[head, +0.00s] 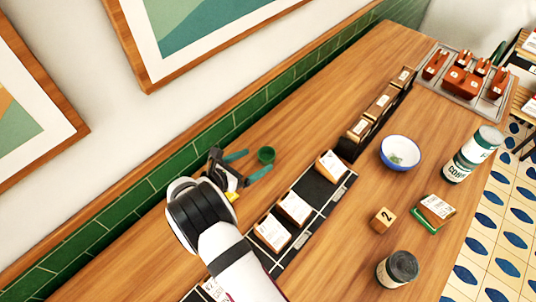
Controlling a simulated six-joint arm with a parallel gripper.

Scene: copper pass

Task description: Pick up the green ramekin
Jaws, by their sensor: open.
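The green ramekin (266,155) is a small dark green cup standing on the wooden counter (345,60), close to the green tiled wall strip. My gripper (248,164) is open, with its two teal-tipped fingers pointing right toward the ramekin. One finger lies to the upper left of the ramekin and the other to the lower left. The ramekin appears at or just beyond the fingertips. I cannot tell whether either finger touches it, and nothing is held.
A black gridded rail (312,185) with several ticket blocks lies right of my gripper. A white-blue bowl (400,151), a can (472,154), a dark-lidded jar (397,268), a numbered wooden cube (382,219) and a metal tray (465,97) stand further right. The tiled wall (150,190) is close behind.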

